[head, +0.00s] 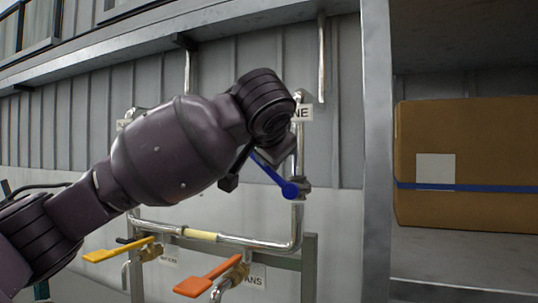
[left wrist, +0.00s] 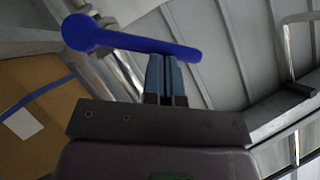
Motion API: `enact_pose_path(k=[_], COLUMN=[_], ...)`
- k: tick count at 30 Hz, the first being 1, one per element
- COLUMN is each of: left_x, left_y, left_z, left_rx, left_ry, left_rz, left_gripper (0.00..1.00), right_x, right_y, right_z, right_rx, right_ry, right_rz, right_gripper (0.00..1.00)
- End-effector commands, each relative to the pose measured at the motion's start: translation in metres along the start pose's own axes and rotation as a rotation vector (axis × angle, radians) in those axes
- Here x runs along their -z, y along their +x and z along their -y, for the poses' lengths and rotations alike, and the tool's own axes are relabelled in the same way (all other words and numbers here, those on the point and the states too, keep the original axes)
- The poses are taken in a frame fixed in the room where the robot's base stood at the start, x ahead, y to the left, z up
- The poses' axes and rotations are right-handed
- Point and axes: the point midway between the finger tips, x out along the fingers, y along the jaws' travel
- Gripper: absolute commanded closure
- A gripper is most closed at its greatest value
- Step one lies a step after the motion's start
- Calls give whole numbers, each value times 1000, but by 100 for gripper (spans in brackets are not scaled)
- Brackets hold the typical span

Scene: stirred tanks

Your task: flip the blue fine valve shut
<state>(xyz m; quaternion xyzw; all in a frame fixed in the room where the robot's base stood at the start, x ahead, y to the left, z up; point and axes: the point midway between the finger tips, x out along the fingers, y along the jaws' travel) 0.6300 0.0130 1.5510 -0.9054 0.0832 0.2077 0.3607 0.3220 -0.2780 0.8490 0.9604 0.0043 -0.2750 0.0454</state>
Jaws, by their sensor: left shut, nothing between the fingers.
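The blue valve handle (head: 272,174) slants down to the right to its round pivot end on the vertical pipe, under a sign (head: 303,113) whose visible letters read "NE". In the head view my left arm covers part of the area around the handle's upper end. In the left wrist view the blue handle (left wrist: 140,42) runs across the top, its round end at the left. My left gripper (left wrist: 165,65) is shut and empty, its fingertips right at the handle's edge near its free end. I cannot tell whether they touch. My right gripper is not in view.
A yellow handle (head: 118,250) and an orange handle (head: 207,277) sit on lower pipes. A horizontal pipe (head: 240,240) runs below the blue handle. A steel post (head: 376,150) and a shelf with a cardboard box (head: 465,150) stand to the right.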

Motion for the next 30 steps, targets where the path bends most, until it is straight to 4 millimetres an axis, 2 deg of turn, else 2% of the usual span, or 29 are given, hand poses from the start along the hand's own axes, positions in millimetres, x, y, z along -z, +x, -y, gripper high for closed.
enact_pose_path(k=[18,30], left_x=[-34,-46], left_y=[23,31], left_z=[4,1], left_rx=[-278,-382], left_ry=[-413,-570], left_rz=[3,2], left_gripper=[100,100], right_x=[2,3], right_y=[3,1], right_z=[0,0], right_rx=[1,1], right_ry=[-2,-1], right_rz=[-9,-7], right_gripper=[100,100])
